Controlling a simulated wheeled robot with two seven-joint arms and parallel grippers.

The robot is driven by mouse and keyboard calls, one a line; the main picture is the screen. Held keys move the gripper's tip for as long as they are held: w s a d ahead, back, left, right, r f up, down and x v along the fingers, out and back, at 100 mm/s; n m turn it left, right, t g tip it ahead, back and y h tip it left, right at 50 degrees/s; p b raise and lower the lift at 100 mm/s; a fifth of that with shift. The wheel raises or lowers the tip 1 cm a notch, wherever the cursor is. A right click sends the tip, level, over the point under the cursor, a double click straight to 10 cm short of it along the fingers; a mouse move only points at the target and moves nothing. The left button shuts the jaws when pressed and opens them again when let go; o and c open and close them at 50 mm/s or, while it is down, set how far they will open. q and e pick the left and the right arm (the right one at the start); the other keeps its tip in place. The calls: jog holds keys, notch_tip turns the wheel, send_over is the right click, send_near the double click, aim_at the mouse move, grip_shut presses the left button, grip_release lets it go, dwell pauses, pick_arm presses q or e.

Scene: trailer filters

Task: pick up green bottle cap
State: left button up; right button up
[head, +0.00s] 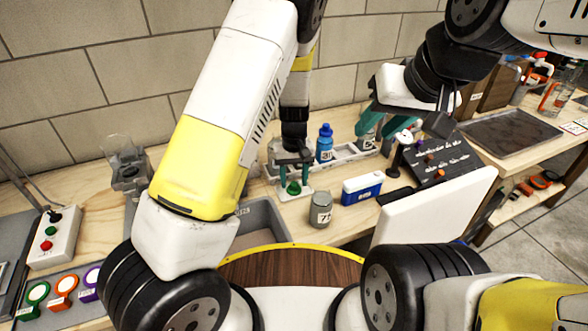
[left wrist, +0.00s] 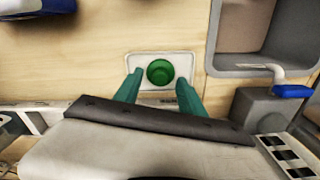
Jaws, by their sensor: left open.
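The green bottle cap (head: 294,188) sits on a small white plate (head: 309,186) on the wooden table. In the left wrist view the green bottle cap (left wrist: 160,72) lies on the white plate (left wrist: 188,60), just beyond my fingertips. My left gripper (head: 291,180) points down over the cap, its teal fingers apart on either side. In the left wrist view my left gripper (left wrist: 158,88) is open, with nothing between the fingers but the cap ahead. My right gripper (head: 405,128) is at the upper right with its teal fingers spread, away from the cap.
A grey jar (head: 321,209) and a blue and white box (head: 361,187) stand right of the cap. A blue bottle (head: 325,143) stands behind in a white rack. A white panel (head: 436,212) stands at the right.

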pick_arm(q)
jog(key=shift+f, duration=0.15)
grip_shut()
